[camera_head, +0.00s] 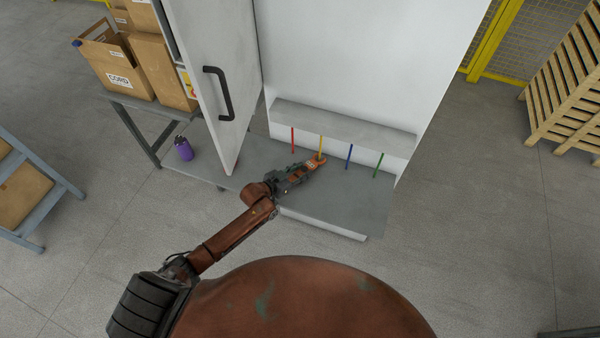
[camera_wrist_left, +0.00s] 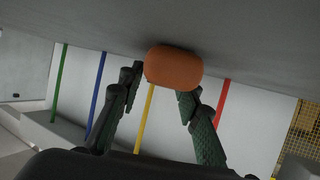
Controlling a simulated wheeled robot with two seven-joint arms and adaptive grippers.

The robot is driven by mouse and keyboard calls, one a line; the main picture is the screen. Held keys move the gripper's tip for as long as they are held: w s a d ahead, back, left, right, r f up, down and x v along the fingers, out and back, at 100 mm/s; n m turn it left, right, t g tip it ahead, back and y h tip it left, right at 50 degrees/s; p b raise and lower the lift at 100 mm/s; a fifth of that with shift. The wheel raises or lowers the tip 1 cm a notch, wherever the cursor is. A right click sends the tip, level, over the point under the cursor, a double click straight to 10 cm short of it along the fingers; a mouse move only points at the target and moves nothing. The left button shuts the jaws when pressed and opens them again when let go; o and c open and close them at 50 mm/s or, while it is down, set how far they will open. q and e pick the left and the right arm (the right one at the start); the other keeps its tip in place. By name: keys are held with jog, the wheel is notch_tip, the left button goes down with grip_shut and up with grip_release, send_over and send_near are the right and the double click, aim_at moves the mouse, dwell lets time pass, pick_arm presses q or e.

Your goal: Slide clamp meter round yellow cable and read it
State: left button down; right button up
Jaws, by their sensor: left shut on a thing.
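The clamp meter (camera_head: 314,164) is orange, and my left gripper (camera_head: 298,175) is shut on it inside the open cabinet. Its front end is at the lower visible part of the yellow cable (camera_head: 321,145). I cannot tell whether its jaw is around the cable or only beside it. No reading can be made out. In the left wrist view the orange end of the meter (camera_wrist_left: 173,68) shows between the fingers (camera_wrist_left: 160,92), with the yellow cable (camera_wrist_left: 146,115) behind and below it. My right gripper is not in view.
The red cable (camera_head: 292,140) hangs left of the yellow one; the blue (camera_head: 349,156) and green (camera_head: 378,165) cables hang to its right. The cabinet door (camera_head: 212,60) stands open at left. A purple bottle (camera_head: 184,149) and cartons (camera_head: 110,68) are farther left.

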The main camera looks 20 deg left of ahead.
pick_arm(q)
jog(key=shift+w, duration=0.1)
jog(key=c, duration=1.5)
grip_release()
jog(key=shift+o, duration=0.9)
jog(key=v, duration=1.2)
jog(key=shift+r, duration=0.15)
